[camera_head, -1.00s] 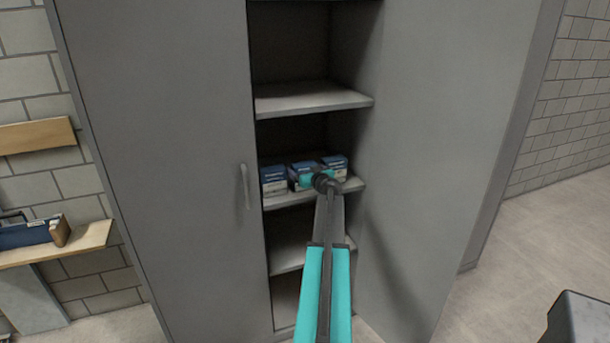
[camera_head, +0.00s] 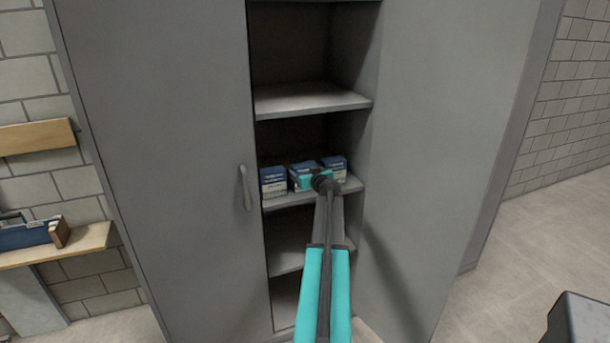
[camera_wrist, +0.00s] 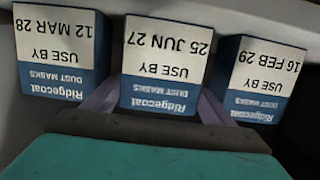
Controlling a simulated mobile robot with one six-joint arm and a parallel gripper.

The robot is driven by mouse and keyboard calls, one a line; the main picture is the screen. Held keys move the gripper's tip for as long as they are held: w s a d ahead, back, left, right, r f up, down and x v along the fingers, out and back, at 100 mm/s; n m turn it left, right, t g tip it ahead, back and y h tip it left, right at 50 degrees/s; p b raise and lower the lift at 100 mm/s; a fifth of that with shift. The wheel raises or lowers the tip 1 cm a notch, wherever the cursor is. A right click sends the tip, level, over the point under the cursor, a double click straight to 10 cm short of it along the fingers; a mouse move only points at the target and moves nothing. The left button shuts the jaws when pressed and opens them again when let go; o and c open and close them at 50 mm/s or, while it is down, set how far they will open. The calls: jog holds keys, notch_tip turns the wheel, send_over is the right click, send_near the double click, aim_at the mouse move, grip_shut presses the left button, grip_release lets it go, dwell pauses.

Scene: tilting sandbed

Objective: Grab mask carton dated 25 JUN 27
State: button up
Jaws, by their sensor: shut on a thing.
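My gripper (camera_wrist: 158,100) is shut on this carton, with a finger along each side; the head view shows the gripper (camera_head: 306,181) at the carton's front. The carton beside it (camera_wrist: 57,50) reads 12 MAR 28, and the other (camera_wrist: 256,78) reads 16 FEB 29.
The cartons' shelf (camera_head: 290,200) is narrow, with a bare shelf (camera_head: 310,100) above and another (camera_head: 287,260) below. A closed door (camera_head: 160,170) stands left and a grey panel (camera_head: 440,150) right. The neighbouring cartons leave small gaps beside my fingers.

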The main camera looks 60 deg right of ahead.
jog(key=shift+r, duration=0.1)
jog(key=shift+r+b, duration=0.7)
jog(key=shift+r, duration=4.25)
